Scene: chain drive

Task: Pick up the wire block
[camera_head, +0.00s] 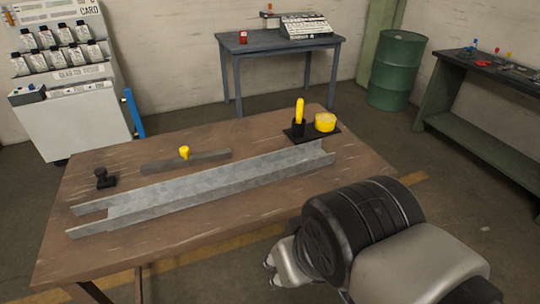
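No part is clearly marked as the wire block, and I cannot tell which piece it is. On the brown wooden table (90,262), a small black block with a knob (104,178) stands at the left. A flat grey bar with a yellow knob (184,153) lies behind a long grey metal channel (205,190). At the back right, a black plate (312,137) carries an upright yellow handle (299,111) and a round yellow piece (325,122). My arm fills the lower right; what seems to be part of my gripper (270,270) shows at its left, apart from these pieces, its fingers unclear.
The channel runs diagonally across the table. The table's front left is bare. Behind stand a white bottle rack (70,115), a dark side table (262,43) and a green barrel (396,72). A dark workbench (480,135) stands at the right.

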